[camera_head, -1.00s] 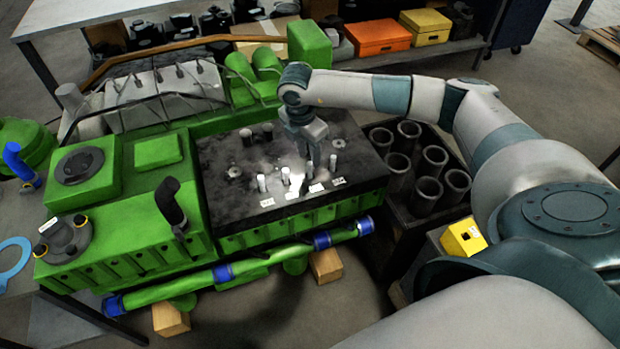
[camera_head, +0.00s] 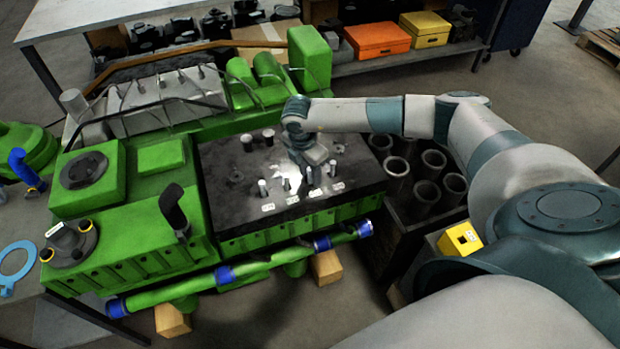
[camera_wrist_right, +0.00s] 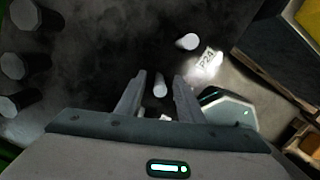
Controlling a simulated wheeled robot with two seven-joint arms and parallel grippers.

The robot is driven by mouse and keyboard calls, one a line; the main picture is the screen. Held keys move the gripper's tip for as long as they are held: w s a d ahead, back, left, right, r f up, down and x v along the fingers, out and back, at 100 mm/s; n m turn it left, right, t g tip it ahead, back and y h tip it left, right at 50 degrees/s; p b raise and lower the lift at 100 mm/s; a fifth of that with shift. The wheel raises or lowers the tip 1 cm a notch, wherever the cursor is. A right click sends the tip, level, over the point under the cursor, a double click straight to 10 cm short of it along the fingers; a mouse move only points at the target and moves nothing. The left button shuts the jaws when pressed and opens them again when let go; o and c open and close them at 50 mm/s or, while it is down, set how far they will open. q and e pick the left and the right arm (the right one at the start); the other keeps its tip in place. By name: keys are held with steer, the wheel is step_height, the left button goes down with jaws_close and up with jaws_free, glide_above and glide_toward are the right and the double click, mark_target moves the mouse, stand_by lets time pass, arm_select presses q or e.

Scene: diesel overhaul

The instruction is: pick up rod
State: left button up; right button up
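Several short pale rods stand upright on the dark top of the green engine block, such as one rod (camera_head: 263,187) at the left of the front row and another rod (camera_head: 332,168) at its right. White tags lie in front of them. My right gripper (camera_head: 306,165) is low over this row. In the right wrist view its two fingers (camera_wrist_right: 158,100) are apart, with a rod (camera_wrist_right: 160,85) between their tips and gaps at both sides. A second rod (camera_wrist_right: 187,41) stands beyond, beside a tag (camera_wrist_right: 208,59) that seems to read P24. My left gripper is out of view.
Larger dark cylinders (camera_wrist_right: 14,66) stand at the left in the wrist view. A dark crate of grey cylinder sleeves (camera_head: 424,196) stands right of the block. A yellow box (camera_head: 461,239) sits near my right arm. Blue-ended green pipe (camera_head: 250,268) runs along the block's front.

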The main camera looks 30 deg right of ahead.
jaws_close()
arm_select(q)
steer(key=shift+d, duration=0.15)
